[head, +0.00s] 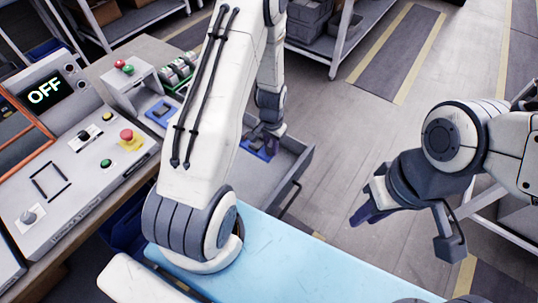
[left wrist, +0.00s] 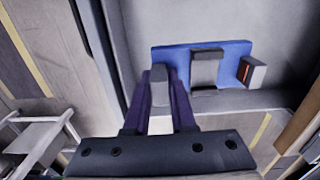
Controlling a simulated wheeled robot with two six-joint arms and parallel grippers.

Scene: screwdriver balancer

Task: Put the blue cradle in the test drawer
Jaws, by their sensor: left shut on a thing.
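The blue cradle (head: 258,149) is a flat blue plate with dark grey fittings. In the head view it is inside the outline of the open grey test drawer (head: 262,178). In the left wrist view, the cradle (left wrist: 225,52) shows a dark block and a small light block. My left gripper (head: 269,133) points down at it. In the wrist view the fingers (left wrist: 160,95) are shut on a grey tab at the cradle's left end. I cannot tell whether the cradle touches the drawer floor. My right gripper (head: 412,222) is open and empty, away to the right.
A second blue plate (head: 161,112) lies on the bench beside a grey button box (head: 130,82). A control panel (head: 75,160) reading OFF is at left. A light blue surface (head: 300,262) is in front. My left arm hides part of the drawer.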

